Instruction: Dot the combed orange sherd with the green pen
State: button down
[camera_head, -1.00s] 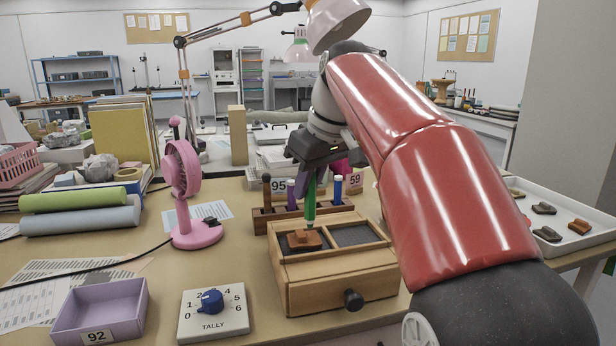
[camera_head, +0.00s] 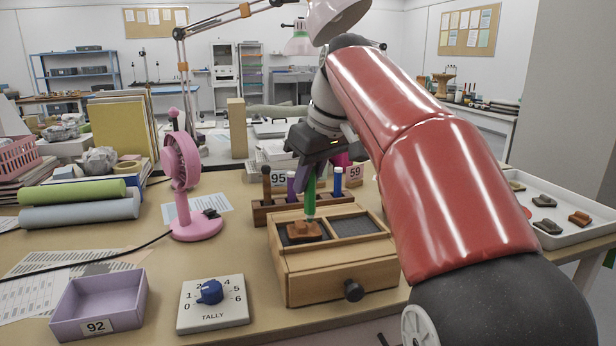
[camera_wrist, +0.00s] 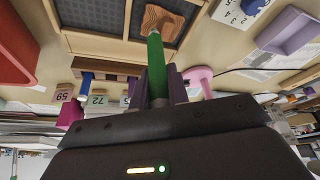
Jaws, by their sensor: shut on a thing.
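My gripper (camera_head: 316,163) is shut on the green pen (camera_head: 310,197), which points down. The combed orange sherd (camera_head: 303,232) lies in the left compartment of the wooden box (camera_head: 338,280), on a dark pad. The pen's lower end is right over the sherd's back part. In the wrist view, the green pen (camera_wrist: 156,67) reaches from between my fingers (camera_wrist: 158,90) to the near edge of the orange sherd (camera_wrist: 160,20), whose combed grooves show. I cannot tell whether the tip touches the sherd.
Behind the box, a wooden rack (camera_head: 262,214) holds other pens, with number cards by it. A tally dial (camera_head: 212,303), a lilac tray (camera_head: 98,308) and a pink fan (camera_head: 185,185) stand to the left. A white tray (camera_head: 575,236) with several sherds is at the right.

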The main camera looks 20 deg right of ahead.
jog(key=shift+f+b, duration=0.35)
jog(key=shift+f, duration=0.45)
dwell(1.4)
notch_tip(320, 180, up, 3)
jog(key=p, duration=0.3)
jog(key=shift+r, duration=2.1)
jog(key=shift+s, duration=0.1)
